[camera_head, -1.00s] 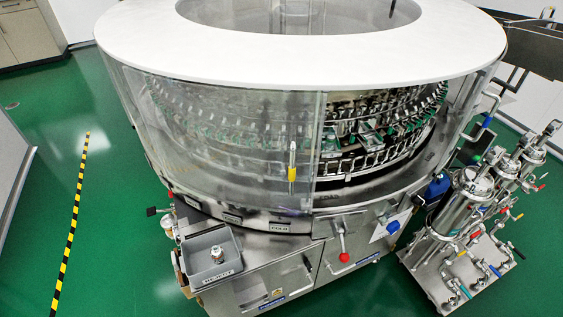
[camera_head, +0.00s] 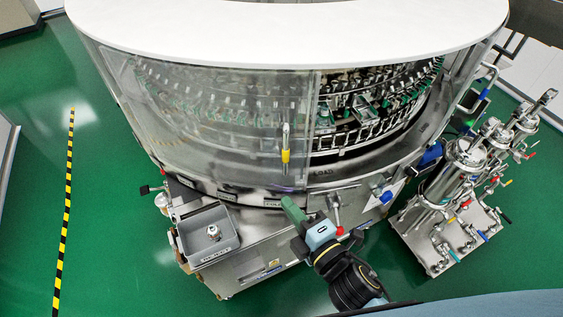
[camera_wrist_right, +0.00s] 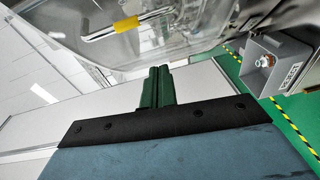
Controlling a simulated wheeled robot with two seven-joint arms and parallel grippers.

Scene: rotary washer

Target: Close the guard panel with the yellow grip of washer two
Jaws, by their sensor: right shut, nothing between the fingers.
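The washer's clear curved guard panel (camera_head: 215,135) covers the left part of the front. To the right of its edge, the carousel (camera_head: 385,105) shows through an uncovered gap. A metal handle with a yellow grip (camera_head: 286,156) stands upright near the panel's right edge. The yellow grip (camera_wrist_right: 127,24) also shows at the top of the right wrist view. My right gripper (camera_head: 288,205) is shut and empty, below the grip and apart from it. Its green fingers (camera_wrist_right: 157,82) are together in the right wrist view. My left gripper is out of view.
A grey bin (camera_head: 206,236) holding a small item is fixed at the washer's lower left front. A red-knobbed lever (camera_head: 338,226) is beside my right gripper. A cart with metal filter housings (camera_head: 465,165) stands on the right. Green floor is open on the left.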

